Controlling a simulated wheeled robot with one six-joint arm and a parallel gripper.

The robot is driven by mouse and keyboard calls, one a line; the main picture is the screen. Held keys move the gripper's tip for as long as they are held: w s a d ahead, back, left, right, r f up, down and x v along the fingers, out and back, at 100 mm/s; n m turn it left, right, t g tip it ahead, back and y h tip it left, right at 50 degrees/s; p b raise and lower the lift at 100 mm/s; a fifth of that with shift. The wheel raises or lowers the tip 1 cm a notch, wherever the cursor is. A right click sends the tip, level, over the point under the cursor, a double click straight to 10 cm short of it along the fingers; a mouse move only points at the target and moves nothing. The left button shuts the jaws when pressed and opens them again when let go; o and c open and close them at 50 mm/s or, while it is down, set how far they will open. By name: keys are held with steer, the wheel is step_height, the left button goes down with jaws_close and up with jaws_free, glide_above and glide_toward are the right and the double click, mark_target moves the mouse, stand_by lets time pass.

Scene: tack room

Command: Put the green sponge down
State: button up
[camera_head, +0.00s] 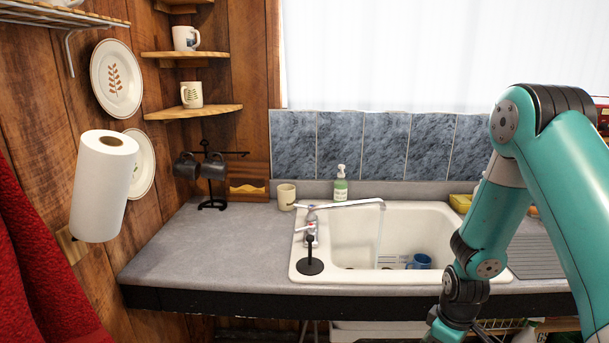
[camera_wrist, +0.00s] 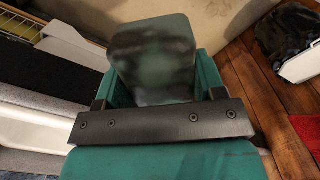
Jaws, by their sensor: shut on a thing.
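The green sponge (camera_wrist: 153,52) shows in the wrist view as a dark green block with grey, blurred patches. My gripper (camera_wrist: 158,78) is shut on it, with one teal finger on each side. The sponge sticks out beyond the fingers. In the head view my arm comes down at the right, in front of the counter, and its end is cut off by the bottom edge. The sponge cannot be made out in the head view.
The grey counter (camera_head: 205,250) is clear at the front left. The white sink (camera_head: 405,222) holds a blue mug (camera_head: 419,262). A soap bottle (camera_head: 340,186), a cream cup (camera_head: 286,197) and a mug stand (camera_head: 212,204) stand behind. Wooden floor (camera_wrist: 262,100) shows in the wrist view.

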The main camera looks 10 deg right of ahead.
steer(key=w+a+f+m+b, duration=0.1)
steer(key=a+f+m+b, duration=0.3)
steer(key=a, duration=0.4)
steer(key=shift+w+a+f+m, duration=0.35)
steer(key=shift+f+m, duration=0.45)
steer(key=shift+m, duration=0.2)
steer(key=shift+s, duration=0.1)
